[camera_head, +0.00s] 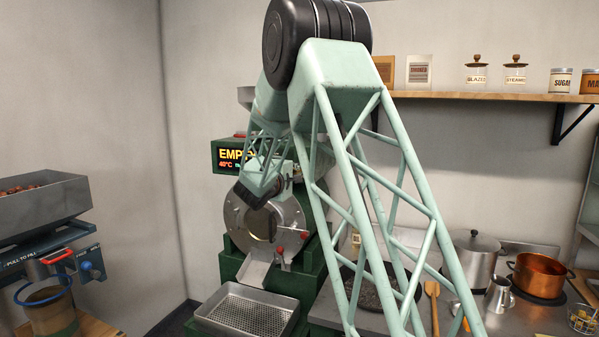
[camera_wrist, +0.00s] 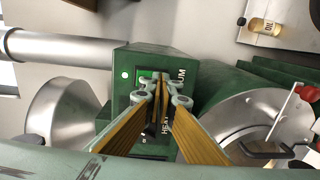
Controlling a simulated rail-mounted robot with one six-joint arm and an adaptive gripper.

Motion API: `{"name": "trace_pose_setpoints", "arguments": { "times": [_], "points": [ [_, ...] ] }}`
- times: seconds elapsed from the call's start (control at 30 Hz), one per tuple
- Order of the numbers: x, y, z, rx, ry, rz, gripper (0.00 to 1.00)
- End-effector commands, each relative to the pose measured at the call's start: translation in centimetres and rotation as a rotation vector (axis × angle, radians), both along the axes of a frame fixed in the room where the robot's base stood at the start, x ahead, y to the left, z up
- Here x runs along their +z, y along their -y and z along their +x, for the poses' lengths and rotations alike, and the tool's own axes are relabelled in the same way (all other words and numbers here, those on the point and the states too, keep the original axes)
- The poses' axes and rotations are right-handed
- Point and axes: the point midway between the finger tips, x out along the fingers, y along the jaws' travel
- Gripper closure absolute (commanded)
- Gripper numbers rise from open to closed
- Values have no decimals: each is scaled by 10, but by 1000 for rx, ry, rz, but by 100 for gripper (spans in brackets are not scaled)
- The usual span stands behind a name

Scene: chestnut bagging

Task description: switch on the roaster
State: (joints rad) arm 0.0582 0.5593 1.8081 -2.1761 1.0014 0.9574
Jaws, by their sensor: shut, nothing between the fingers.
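The roaster (camera_head: 275,262) is a green machine with a round metal drum front, and its drum front (camera_wrist: 262,118) also shows at the right in the wrist view. Its dark display (camera_head: 229,156) reads "EMP…" and "40°C", partly hidden by my arm.
A perforated metal tray (camera_head: 248,314) is below the roaster's chute. A hopper of chestnuts (camera_head: 40,188) stands at the left. A pot (camera_head: 475,258) and a copper pan (camera_head: 540,275) are on the right counter. A shelf with jars (camera_head: 500,96) runs along the wall.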

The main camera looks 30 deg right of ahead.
Motion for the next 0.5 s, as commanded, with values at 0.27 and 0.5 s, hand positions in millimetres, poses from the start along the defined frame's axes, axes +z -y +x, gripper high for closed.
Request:
{"name": "trace_pose_setpoints", "arguments": {
  "times": [0.27,0.5],
  "points": [
    [-4,-8,-8,0,1,1,100],
    [-5,-17,-18,-2,1,-1,100]
  ]
}}
